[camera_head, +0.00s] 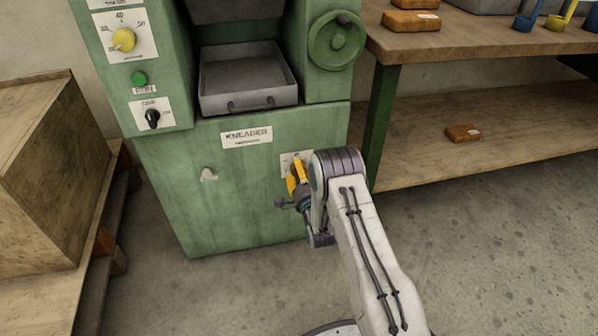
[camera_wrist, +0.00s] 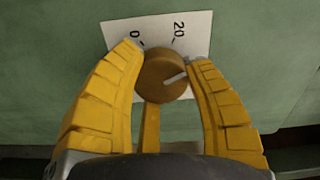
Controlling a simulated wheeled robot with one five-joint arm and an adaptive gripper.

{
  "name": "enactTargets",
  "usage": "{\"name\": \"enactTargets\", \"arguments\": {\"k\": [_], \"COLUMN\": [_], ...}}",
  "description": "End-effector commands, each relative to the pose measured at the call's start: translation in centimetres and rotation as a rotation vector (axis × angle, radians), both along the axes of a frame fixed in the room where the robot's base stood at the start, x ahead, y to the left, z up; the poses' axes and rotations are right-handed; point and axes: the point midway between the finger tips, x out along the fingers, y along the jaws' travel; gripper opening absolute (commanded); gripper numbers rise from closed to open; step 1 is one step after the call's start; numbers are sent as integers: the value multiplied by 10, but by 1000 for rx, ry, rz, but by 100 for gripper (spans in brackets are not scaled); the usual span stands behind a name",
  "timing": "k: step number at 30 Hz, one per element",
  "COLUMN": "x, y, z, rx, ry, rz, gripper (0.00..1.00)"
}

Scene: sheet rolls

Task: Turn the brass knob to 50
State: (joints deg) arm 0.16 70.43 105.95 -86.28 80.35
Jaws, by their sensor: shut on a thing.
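The brass knob (camera_wrist: 160,76) sits on a white dial plate (camera_wrist: 188,30) on the green machine front. In the wrist view the marks 0 and 20 show on the plate; the rest of the scale is hidden. A pale pointer line on the knob points to the right and slightly up in that view. My gripper (camera_wrist: 167,58) has its yellow fingers shut on the knob, one on each side. In the head view my gripper (camera_head: 297,178) is at the lower right of the machine front, and my arm hides the knob and most of the plate (camera_head: 287,160).
The green kneader (camera_head: 225,185) also carries a yellow knob (camera_head: 123,39), a green button (camera_head: 139,79), a black switch (camera_head: 152,117) and a handwheel (camera_head: 336,40). A wooden bench (camera_head: 480,40) stands at right, a wooden crate (camera_head: 50,170) at left.

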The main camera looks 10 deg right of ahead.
Motion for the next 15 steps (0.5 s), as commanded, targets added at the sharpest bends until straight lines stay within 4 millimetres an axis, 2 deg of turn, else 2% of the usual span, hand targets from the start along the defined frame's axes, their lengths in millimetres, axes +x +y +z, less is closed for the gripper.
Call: {"name": "enactTargets", "arguments": {"k": [1, 15], "x": [3, 2], "y": [-4, -5], "z": [7, 5], "rx": [44, 392], "ry": [-19, -20], "rz": [-6, -6], "gripper": [16, 16]}}
